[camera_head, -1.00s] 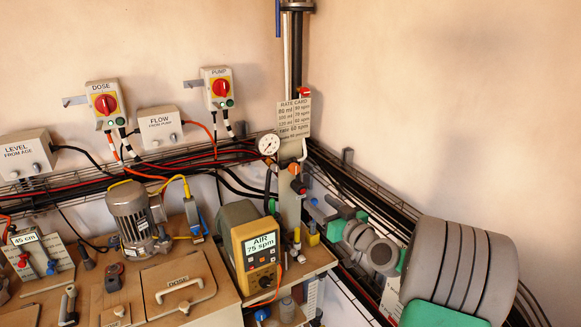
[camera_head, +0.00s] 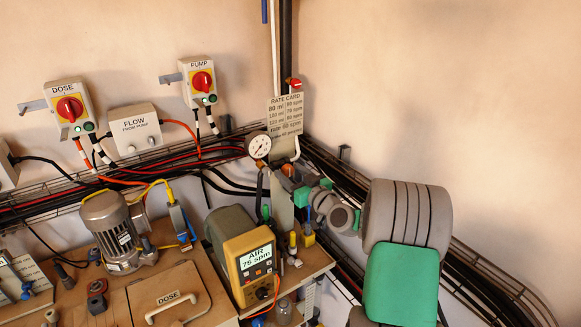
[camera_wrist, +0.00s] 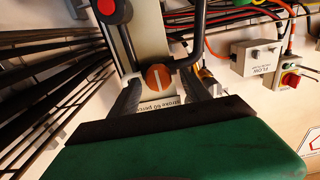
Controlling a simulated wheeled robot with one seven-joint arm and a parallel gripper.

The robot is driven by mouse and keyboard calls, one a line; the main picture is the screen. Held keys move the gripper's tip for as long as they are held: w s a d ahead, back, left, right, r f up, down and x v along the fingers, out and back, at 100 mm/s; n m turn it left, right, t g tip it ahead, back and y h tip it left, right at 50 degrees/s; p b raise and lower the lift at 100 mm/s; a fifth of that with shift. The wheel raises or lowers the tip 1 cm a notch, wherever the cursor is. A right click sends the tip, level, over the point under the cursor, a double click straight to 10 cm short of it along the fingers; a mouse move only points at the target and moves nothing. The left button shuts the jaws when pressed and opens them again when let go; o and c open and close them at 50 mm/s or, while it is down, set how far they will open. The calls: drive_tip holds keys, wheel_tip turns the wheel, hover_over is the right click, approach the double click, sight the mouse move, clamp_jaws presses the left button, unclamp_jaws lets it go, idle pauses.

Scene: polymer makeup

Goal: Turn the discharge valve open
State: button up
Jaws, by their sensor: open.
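An orange round knob (camera_wrist: 157,77) with a pale bar across it sits on a pale upright panel (camera_wrist: 145,50). No label naming the discharge valve is readable. My gripper (camera_wrist: 162,86) is open, one dark finger on each side of the orange knob in the wrist view. I cannot tell whether they touch it. In the head view my gripper (camera_head: 303,188) is at the panel, just right of and below the orange knob (camera_head: 287,169). A red knob (camera_wrist: 107,10) sits farther along the panel in the wrist view; my gripper hides it in the head view.
A pressure gauge (camera_head: 258,146) is left of the orange knob, with a bent pipe nearby. A rate card (camera_head: 285,116) and a red knob (camera_head: 293,83) are above. A yellow AIR meter (camera_head: 252,264) stands below left. Cable trays (camera_head: 480,272) run along the right wall.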

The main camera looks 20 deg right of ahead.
drive_tip(key=shift+w, duration=0.25)
drive_tip(key=shift+c, duration=0.3)
clamp_jaws()
